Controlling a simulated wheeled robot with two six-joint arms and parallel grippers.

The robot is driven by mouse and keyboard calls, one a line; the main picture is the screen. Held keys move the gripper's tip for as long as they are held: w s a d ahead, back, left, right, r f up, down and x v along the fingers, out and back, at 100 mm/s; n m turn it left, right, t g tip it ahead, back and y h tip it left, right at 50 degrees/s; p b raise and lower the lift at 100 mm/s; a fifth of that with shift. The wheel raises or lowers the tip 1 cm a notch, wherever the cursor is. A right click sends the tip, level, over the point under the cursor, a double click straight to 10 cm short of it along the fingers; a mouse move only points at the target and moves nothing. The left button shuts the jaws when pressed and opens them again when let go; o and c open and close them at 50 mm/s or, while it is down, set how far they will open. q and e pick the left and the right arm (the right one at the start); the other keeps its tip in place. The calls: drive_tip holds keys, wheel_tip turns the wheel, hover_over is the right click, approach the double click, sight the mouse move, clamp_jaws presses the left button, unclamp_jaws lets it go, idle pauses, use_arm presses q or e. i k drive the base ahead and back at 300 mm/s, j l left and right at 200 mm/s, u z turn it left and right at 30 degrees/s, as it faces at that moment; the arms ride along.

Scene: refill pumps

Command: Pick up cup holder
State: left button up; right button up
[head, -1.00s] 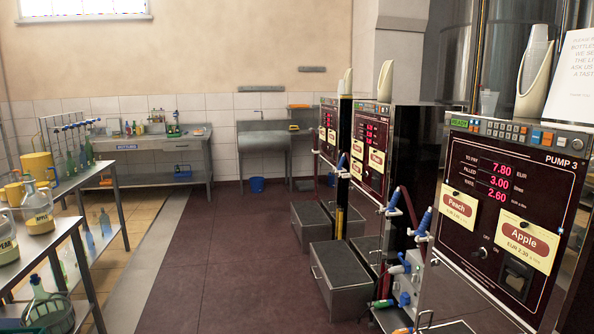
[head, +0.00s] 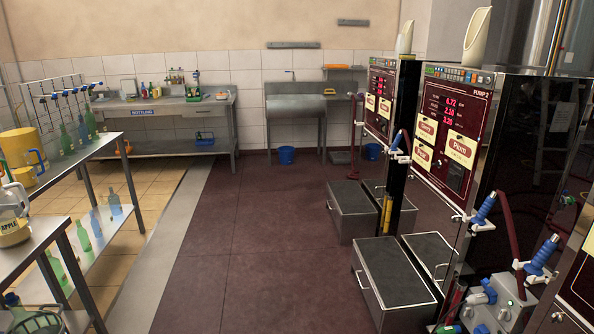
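A cream, scoop-shaped cup holder (head: 480,37) stands upright on top of the pump 2 cabinet (head: 515,150) at the upper right of the head view. A second, similar cup holder (head: 405,38) stands on the farther pump cabinet (head: 381,105). No cups can be made out in either one. Neither of my grippers is in view.
Metal step boxes (head: 392,285) stand on the floor before the pumps. Hoses with blue-handled nozzles (head: 484,208) stick out at the right. A metal rack (head: 95,150) with bottles stands left. The dark red floor (head: 250,250) between is clear up to the sink (head: 296,105).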

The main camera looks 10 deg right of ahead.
sight(476, 37)
drive_tip(key=i+z, duration=0.2)
drive_tip(key=i, duration=0.35)
drive_tip(key=i+j+z, duration=0.2)
drive_tip(key=i, duration=0.3)
drive_tip(key=i+j+z, duration=0.2)
drive_tip(key=i, duration=0.3)
drive_tip(key=i+j+z, duration=0.15)
drive_tip(key=z, duration=0.25)
drive_tip(key=i+j+z, duration=0.25)
drive_tip(key=z, duration=0.2)
drive_tip(key=i+j+z, duration=0.2)
drive_tip(key=z, duration=0.2)
drive_tip(key=i+j+z, duration=0.1)
drive_tip(key=j+z, duration=0.35)
drive_tip(key=i+j+z, duration=0.1)
drive_tip(key=j+z, duration=0.3)
drive_tip(key=l, duration=0.15)
